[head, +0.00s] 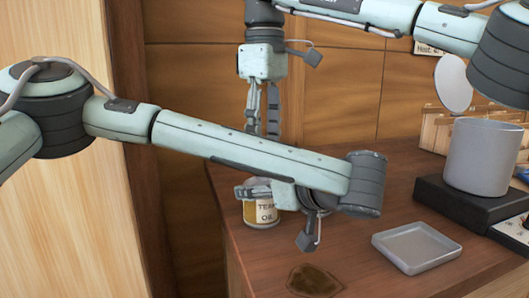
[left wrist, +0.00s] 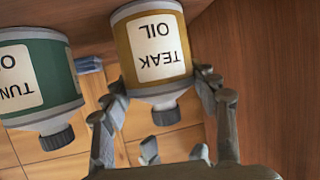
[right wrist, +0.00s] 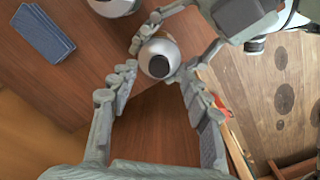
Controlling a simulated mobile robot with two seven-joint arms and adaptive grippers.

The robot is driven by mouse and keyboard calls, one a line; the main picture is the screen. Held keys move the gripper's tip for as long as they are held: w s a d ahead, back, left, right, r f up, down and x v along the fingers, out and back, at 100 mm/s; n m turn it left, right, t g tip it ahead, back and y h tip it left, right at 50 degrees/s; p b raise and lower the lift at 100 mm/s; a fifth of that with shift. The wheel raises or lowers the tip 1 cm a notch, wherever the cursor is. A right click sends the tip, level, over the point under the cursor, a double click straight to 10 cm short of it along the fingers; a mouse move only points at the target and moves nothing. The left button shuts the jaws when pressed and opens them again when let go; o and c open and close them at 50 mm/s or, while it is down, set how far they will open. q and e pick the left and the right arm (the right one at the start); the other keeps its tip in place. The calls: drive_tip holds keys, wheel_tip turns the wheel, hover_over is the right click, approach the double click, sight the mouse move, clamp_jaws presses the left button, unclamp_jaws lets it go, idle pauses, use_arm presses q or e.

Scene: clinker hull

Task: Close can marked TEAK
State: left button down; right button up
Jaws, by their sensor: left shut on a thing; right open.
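The TEAK oil can (head: 262,213), yellow-brown with a white label, stands upright on the bench. It is large in the left wrist view (left wrist: 157,47), inverted in that picture. My left gripper (head: 258,190) is shut on it, one finger on each side near its grey shoulder. My right gripper (head: 262,125) is open and points down above the can. In the right wrist view the grey can top (right wrist: 159,50) lies ahead between my right fingertips, apart from them. Its middle is dark and round; I cannot tell whether that is a seated cap.
A green can marked TUN (left wrist: 30,75) with a dark cap stands beside the TEAK can. A blue stack (right wrist: 41,32) lies nearby. A grey tray (head: 415,247) and a grey pot (head: 483,157) on a dark base are to the right. A dark stain (head: 314,281) marks the bench front.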

drive_tip(key=shift+r, duration=0.45)
drive_tip(key=shift+c, duration=0.3)
